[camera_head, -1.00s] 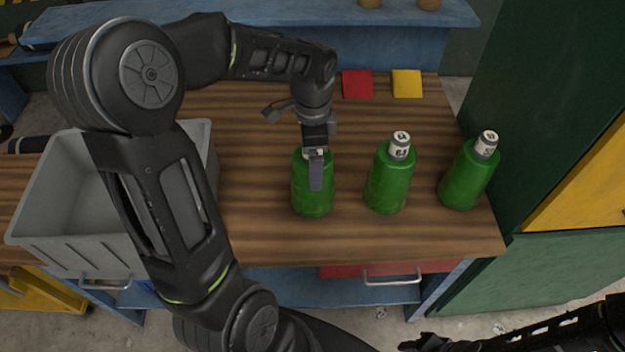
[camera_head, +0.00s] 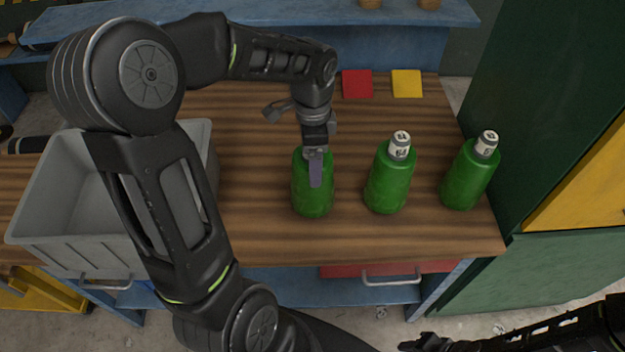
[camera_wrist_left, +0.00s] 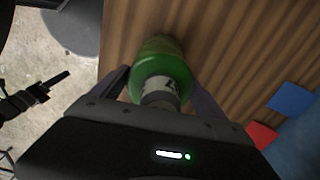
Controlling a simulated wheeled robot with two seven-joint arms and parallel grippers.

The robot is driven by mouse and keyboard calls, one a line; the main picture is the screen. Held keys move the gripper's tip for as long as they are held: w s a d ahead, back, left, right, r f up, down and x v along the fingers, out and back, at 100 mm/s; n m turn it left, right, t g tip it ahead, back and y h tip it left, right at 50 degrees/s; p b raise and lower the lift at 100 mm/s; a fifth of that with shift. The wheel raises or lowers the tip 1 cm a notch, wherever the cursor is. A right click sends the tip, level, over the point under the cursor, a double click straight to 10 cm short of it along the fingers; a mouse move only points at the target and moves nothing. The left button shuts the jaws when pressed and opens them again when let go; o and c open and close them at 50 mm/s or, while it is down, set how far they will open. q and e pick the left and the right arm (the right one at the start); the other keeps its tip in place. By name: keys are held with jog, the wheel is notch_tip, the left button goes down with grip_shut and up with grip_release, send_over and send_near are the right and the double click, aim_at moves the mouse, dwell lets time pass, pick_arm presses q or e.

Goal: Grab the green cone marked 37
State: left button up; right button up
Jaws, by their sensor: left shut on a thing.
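Three green bottle-shaped cones with grey-and-white labelled tops stand upright in a row on the wooden table. My left gripper (camera_head: 315,168) points down and is shut on the top of the leftmost green cone (camera_head: 312,198). In the left wrist view this cone (camera_wrist_left: 161,65) sits between the fingers; its label shows only in part, and I cannot read the number. The middle green cone (camera_head: 389,182) and the right green cone (camera_head: 468,178) stand apart from it; their markings are too small to read surely. My right gripper (camera_head: 425,343) is low at the bottom right, away from the table.
A grey open bin (camera_head: 62,228) stands on the left of the table, partly behind my left arm. A red square (camera_head: 357,84) and a yellow square (camera_head: 407,83) lie at the back. A dark green cabinet (camera_head: 545,110) is close on the right. The table's front strip is clear.

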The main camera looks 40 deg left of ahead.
pick_arm(q)
jog(key=c, duration=0.3)
jog(key=shift+c, duration=0.2)
notch_tip(320, 180, up, 10)
jog(key=shift+r+b, duration=0.1)
jog(key=shift+b, duration=0.55)
